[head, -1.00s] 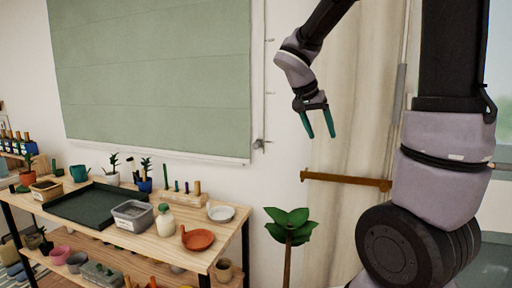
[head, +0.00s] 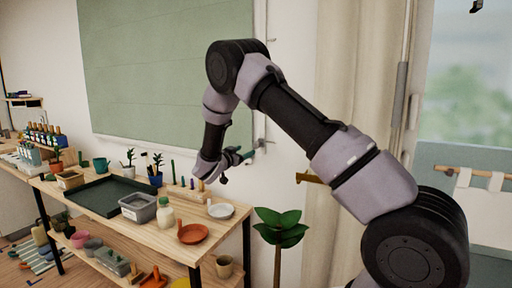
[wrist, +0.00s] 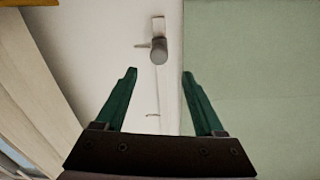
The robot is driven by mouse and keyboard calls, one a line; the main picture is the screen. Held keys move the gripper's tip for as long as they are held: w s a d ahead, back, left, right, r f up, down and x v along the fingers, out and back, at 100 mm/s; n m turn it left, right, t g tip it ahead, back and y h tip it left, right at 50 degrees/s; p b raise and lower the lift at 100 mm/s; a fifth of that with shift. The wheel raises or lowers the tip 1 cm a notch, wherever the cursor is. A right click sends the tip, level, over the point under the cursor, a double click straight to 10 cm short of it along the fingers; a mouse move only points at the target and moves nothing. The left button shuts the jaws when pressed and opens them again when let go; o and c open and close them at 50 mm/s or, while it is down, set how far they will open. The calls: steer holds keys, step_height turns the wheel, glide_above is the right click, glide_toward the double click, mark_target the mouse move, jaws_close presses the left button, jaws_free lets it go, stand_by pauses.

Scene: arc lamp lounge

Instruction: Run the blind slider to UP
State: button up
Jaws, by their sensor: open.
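The blind slider is a small grey knob (wrist: 159,50) on a pale mount at the wall, beside the green blind (wrist: 255,80). In the wrist view it lies just beyond the fingertips, centred between them and apart from both. My gripper (wrist: 159,73) is open and empty, its two green fingers to either side of the knob's line. In the head view my gripper (head: 248,153) is by the blind's lower right corner, at the low end of the thin vertical rail (head: 267,90); it partly hides the knob there. No UP marking is readable.
A green plant (head: 280,228) stands below the gripper. The curtain (head: 330,225) and a wooden bar (head: 309,178) are to the right.

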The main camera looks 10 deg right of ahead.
mark_target(255, 146)
steer(key=x, duration=1)
steer(key=shift+d, duration=0.15)
jaws_close()
stand_by(1.0)
